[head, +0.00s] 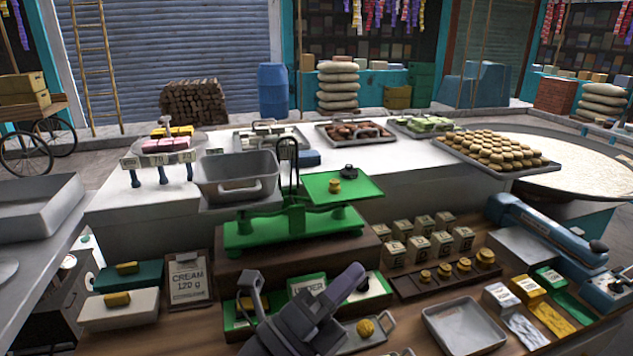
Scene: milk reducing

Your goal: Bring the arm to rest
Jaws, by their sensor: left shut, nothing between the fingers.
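My left gripper (350,277) reaches in from the bottom middle of the head view. Its fingers are shut and empty, pointing up and to the right. It hangs over the front counter (225,338), in front of the green balance scale (295,222), and partly covers the green-and-white card labelled UNDER (307,284). The scale has a grey metal pan (237,180) on its left and a green plate with a small brass weight (334,186) and a dark weight on its right. My right gripper is not in view.
A card reading CREAM 120 g (189,280) stands left of my gripper. To the right are a rack of brass weights (445,270), an empty metal tray (462,328) and a blue device (545,232). A small dish with a yellow ball (365,328) lies close beside the gripper.

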